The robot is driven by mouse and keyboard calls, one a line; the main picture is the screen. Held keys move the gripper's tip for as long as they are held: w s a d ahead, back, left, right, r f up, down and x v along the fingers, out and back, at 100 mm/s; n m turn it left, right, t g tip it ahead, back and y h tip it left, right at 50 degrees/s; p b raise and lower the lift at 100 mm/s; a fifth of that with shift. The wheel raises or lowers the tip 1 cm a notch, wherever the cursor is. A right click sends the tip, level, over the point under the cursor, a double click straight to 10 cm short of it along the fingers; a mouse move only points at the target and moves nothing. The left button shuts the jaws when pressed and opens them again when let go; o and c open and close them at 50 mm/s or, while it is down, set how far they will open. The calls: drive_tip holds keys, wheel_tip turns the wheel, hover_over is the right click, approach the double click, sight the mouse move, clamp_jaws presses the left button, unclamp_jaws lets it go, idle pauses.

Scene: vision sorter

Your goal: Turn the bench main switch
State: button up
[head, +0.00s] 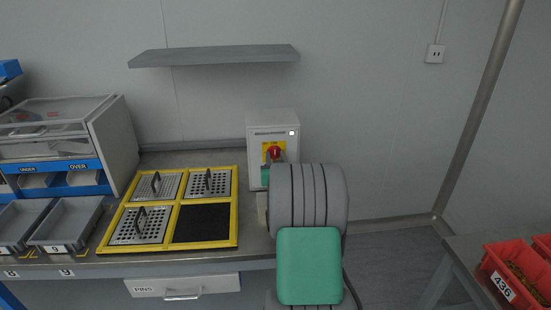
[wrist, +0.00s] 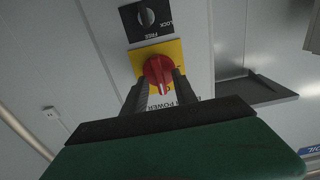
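The bench main switch is a red rotary knob (head: 274,152) on a yellow plate, on the front of a light grey box (head: 262,122) standing on the bench. The wrist view shows the knob (wrist: 157,68) close up, with a white mark at its lower edge and "POWER" lettering partly covered below. My gripper (wrist: 161,78) faces the plate, its two dark fingers apart, one on each side of the knob's lower part. I cannot tell whether they touch it. In the head view my arm hides part of the box and most of the gripper.
A black LOCK/FREE plate (wrist: 148,20) with a grey dial sits beside the yellow plate. A shelf (head: 215,56) hangs above the bench. A yellow-framed tray (head: 238,205) with perforated plates lies left of my arm. Red bins (head: 515,270) stand at the right.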

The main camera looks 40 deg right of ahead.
drive_tip(key=shift+c, duration=0.4)
clamp_jaws()
